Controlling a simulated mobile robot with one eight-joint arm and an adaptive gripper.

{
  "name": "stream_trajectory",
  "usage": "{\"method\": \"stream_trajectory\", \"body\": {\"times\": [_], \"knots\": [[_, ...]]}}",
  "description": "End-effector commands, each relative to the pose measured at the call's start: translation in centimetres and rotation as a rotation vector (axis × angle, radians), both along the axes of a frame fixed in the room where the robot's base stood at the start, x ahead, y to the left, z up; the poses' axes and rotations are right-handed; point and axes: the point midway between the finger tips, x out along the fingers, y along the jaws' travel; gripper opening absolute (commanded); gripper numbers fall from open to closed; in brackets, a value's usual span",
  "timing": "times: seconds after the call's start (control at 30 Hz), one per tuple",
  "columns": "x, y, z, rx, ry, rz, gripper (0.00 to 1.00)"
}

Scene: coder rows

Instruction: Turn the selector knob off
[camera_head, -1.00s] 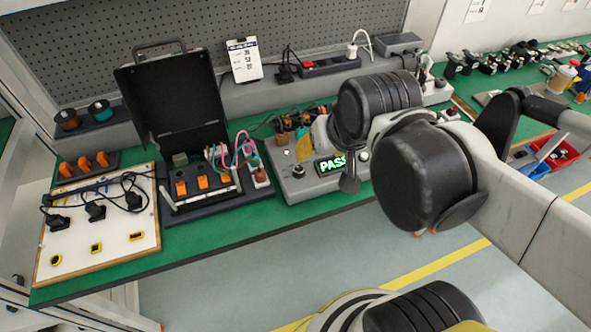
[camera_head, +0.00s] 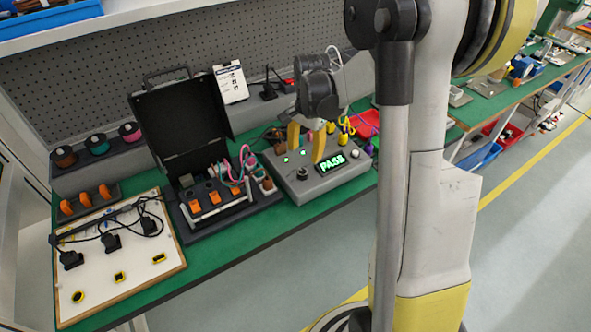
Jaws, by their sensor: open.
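The grey test box (camera_head: 325,183) sits on the green bench and its display (camera_head: 331,164) reads PASS in green. A small black selector knob (camera_head: 302,173) stands on the box's top panel, left of the display. Which way its pointer faces is too small to tell. My gripper (camera_head: 305,155) hangs over the box with its two yellow fingers apart and pointing down. The fingertips appear just behind and above the knob, with nothing between them. Whether they touch the panel I cannot tell.
An open black case (camera_head: 180,120) with orange switches stands left of the box. A white cable board (camera_head: 120,260) lies at the bench's left end. Several spools (camera_head: 98,146) stand behind it. A red bin (camera_head: 365,122) is right of the box. My arm covers the centre right.

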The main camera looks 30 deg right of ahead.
Motion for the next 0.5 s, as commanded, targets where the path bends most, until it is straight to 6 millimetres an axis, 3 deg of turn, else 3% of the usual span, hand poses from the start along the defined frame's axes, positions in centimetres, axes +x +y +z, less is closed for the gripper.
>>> {"method": "stream_trajectory", "body": {"times": [0.3, 0.5], "knots": [[0.3, 0.2, -6.5, -0.001, -0.001, 0.003, 0.51], [0.5, 0.3, -9.1, -0.001, -0.001, 0.004, 0.51]]}}
